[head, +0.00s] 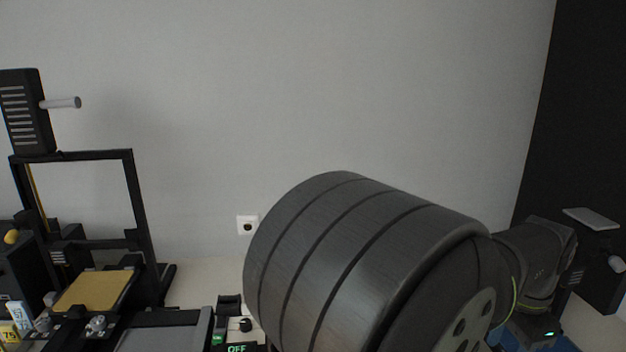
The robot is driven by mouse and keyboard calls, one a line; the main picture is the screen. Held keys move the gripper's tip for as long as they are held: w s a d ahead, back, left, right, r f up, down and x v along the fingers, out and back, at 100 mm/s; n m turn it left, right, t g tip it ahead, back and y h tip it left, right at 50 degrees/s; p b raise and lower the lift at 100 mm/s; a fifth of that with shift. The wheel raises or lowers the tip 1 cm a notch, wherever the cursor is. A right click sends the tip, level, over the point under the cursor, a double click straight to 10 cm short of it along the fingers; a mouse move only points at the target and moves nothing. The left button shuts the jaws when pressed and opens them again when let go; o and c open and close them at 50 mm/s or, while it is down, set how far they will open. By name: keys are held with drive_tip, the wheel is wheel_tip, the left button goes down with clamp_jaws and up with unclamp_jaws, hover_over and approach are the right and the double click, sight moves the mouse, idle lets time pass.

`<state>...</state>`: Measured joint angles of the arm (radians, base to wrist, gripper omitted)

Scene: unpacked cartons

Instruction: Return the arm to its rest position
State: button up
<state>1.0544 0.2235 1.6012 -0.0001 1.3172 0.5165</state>
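A large dark grey ribbed cylinder, part of my arm (350,265), fills the lower middle of the head view, close to the camera. A darker jointed section (535,262) with a thin yellow-green line continues from it to the right. My gripper's fingers do not show in this view. The arm hides much of the table behind it.
At the left stands a black-framed 3D printer (139,205) with a tan plate (95,290). Small boxes numbered 57 and 75 (10,333) sit at the lower left. A device marked OFF (237,349) is beside the arm. A black panel (580,130) stands right.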

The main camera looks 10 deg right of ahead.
wheel_tip(320, 180, down, 11)
drive_tip(key=shift+f, duration=0.1)
idle(0.3)
wheel_tip(320, 180, up, 17)
wheel_tip(320, 180, down, 17)
drive_tip(key=shift+f, duration=0.1)
drive_tip(key=shift+n, duration=1.7)
drive_tip(key=n, duration=0.5)
drive_tip(key=shift+r, duration=0.2)
wheel_tip(320, 180, up, 9)
drive_tip(key=shift+n, duration=0.3)
